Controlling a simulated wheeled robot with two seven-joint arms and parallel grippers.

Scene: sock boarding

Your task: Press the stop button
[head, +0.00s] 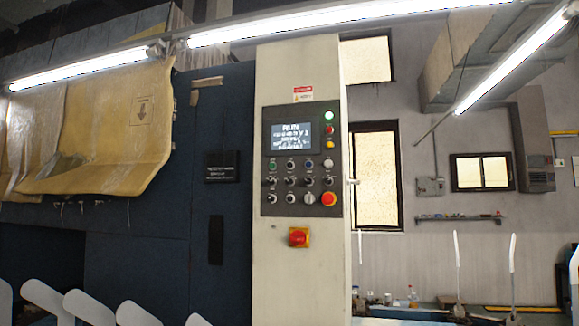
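A dark control panel (283,212) is set on the front of a tall cream column. A large round red button (328,199) sits at its lower right corner. Rows of small knobs and buttons lie to the left of it, below a lit screen (291,137). A green, a red and a yellow light or button stand stacked on the panel's upper right, the red one (329,129) in the middle. A red switch on a yellow plate (298,237) is on the column below the panel. The labels are too small to read. Neither gripper is in view.
The cream column (270,290) stands beside a dark blue machine body (150,245) with a yellowish cover. Several white flat boards (90,308) rise along the bottom left. Thin white upright pieces (513,262) stand at the right, near a bench with small bottles.

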